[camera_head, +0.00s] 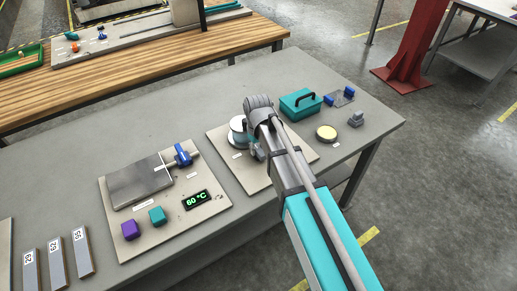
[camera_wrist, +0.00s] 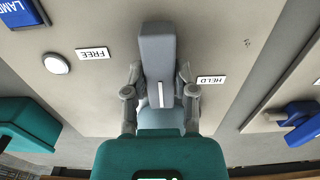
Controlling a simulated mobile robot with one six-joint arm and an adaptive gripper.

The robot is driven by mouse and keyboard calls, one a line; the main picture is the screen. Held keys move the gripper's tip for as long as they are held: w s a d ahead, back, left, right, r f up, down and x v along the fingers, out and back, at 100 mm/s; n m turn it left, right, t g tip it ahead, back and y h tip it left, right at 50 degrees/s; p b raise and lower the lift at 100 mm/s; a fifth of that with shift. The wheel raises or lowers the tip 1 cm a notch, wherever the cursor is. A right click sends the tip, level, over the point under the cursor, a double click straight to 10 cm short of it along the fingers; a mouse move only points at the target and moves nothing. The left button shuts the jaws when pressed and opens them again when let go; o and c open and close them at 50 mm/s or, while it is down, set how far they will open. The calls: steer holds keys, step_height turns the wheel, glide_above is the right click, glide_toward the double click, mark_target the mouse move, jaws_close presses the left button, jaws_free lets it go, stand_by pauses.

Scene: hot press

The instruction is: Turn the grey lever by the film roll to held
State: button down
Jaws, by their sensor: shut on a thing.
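The grey lever (camera_wrist: 158,55) stands between the fingers of my gripper (camera_wrist: 160,98) in the wrist view, and the gripper is shut on it. The lever lies upright in that picture, between the FREE label (camera_wrist: 93,54) on its left and the HELD label (camera_wrist: 211,80) on its right, pointing at neither. Both labels read upside down. In the head view my gripper (camera_head: 256,150) is at the beige board (camera_head: 215,137), just right of the white film roll (camera_head: 237,136). My arm hides the lever and part of the roll there.
The press board with a grey plate (camera_head: 139,182) and a 60 °C display (camera_head: 196,199) is left. Bare table lies between the boards.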

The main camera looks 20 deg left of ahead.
steer(key=shift+c, duration=2.1)
jaws_free()
